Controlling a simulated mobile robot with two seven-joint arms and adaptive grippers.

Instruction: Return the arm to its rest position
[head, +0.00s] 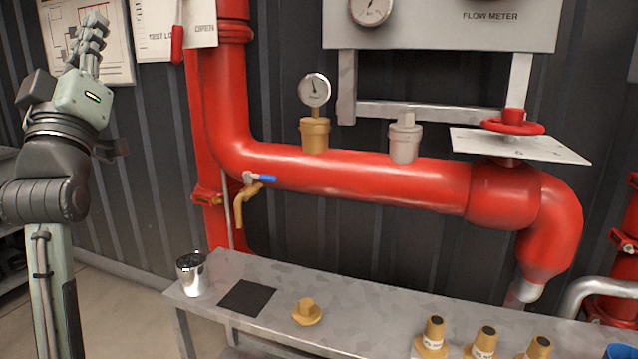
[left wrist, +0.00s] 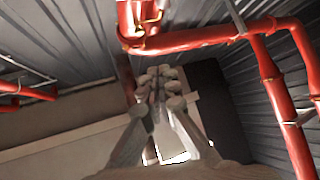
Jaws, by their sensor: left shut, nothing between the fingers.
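My left gripper (head: 91,38) is raised at the upper left of the head view, its fingers pointing up. It is shut and empty, in front of the wall papers and well apart from the bench and the pipe. In the left wrist view its closed fingers (left wrist: 160,88) point toward the upper wall and red pipes. My left arm stands upright along the left edge of the head view. My right gripper is not in view.
A red pipe (head: 340,174) with a gauge (head: 314,90) and red handwheel (head: 513,126) runs along the wall. The bench (head: 380,310) below holds a metal cup (head: 191,274), a black square (head: 247,298), a brass cap (head: 306,312) and several brass fittings. Space between arm and bench looks clear.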

